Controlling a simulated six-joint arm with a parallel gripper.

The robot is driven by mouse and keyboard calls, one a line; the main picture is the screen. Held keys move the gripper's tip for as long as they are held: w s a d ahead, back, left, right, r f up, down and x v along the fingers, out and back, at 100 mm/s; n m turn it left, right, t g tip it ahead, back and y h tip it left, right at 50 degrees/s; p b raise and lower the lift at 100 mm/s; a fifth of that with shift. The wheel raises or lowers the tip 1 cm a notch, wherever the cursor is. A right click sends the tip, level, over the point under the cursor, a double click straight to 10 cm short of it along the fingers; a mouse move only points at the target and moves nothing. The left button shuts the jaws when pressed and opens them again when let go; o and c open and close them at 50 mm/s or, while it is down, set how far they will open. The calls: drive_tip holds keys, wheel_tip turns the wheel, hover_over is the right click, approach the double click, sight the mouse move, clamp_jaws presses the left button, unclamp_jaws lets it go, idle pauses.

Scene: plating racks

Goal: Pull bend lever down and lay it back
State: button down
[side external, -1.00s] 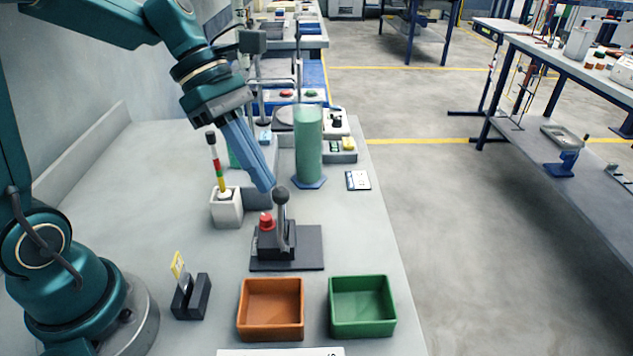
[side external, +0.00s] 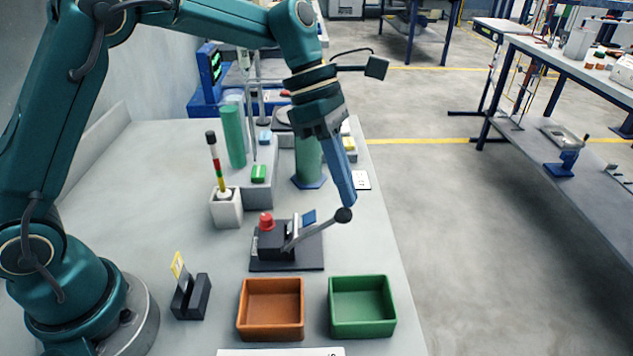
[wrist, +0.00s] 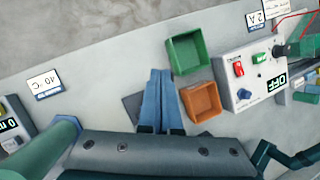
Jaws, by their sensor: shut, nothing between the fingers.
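The bend lever (side external: 318,229) is a grey rod with a dark ball knob (side external: 343,215). It rises from a black block with a red button (side external: 266,221) on a dark base plate (side external: 287,266) and leans far over to the right. My gripper (side external: 350,200), with blue fingers, is shut and empty. Its tips are at the knob's upper side, touching or nearly touching it. In the wrist view my shut fingers (wrist: 158,85) point over the dark base plate (wrist: 132,105) and hide the lever.
An orange tray (side external: 271,310) and a green tray (side external: 361,307) stand in front of the lever. A white holder with a striped rod (side external: 214,160) is behind left. A green cylinder (side external: 307,160) stands behind. A black stand with a yellow card (side external: 190,295) is at front left.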

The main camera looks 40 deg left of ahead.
drive_tip(key=w+d+f, duration=0.3)
drive_tip(key=f, duration=0.2)
drive_tip(key=shift+f, duration=0.15)
idle(1.4)
